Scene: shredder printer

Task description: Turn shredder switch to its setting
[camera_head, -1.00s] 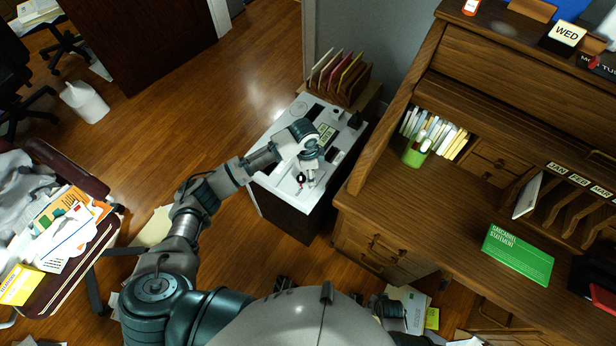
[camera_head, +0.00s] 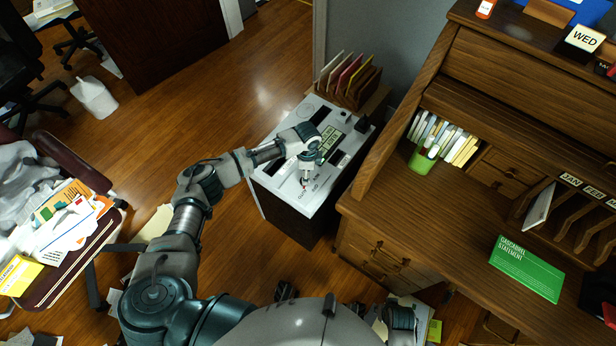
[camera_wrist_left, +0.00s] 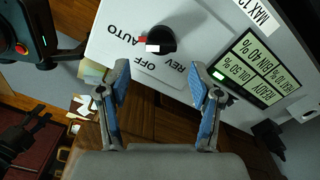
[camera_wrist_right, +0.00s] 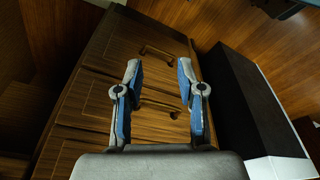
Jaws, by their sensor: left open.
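The shredder (camera_head: 277,181) has a pale top and dark body and stands left of the desk. In the left wrist view its switch (camera_wrist_left: 162,40) is a black round knob with a red and white mark pointing left, beside the AUTO label (camera_wrist_left: 122,34). The OFF label (camera_wrist_left: 122,70) and REV label (camera_wrist_left: 191,73) are also readable. My left gripper (camera_head: 306,183) is over the shredder top; its open fingers (camera_wrist_left: 158,92) are below the knob in that view, apart from it. My right gripper (camera_wrist_right: 159,85) is open and empty, facing the desk drawers.
The wooden roll-top desk (camera_head: 400,205) stands close to the right of the shredder. A file rack (camera_head: 350,80) is behind it. A chair piled with papers (camera_head: 60,225) is at the left. Papers lie on the floor. Open floor (camera_head: 225,100) lies left of the shredder.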

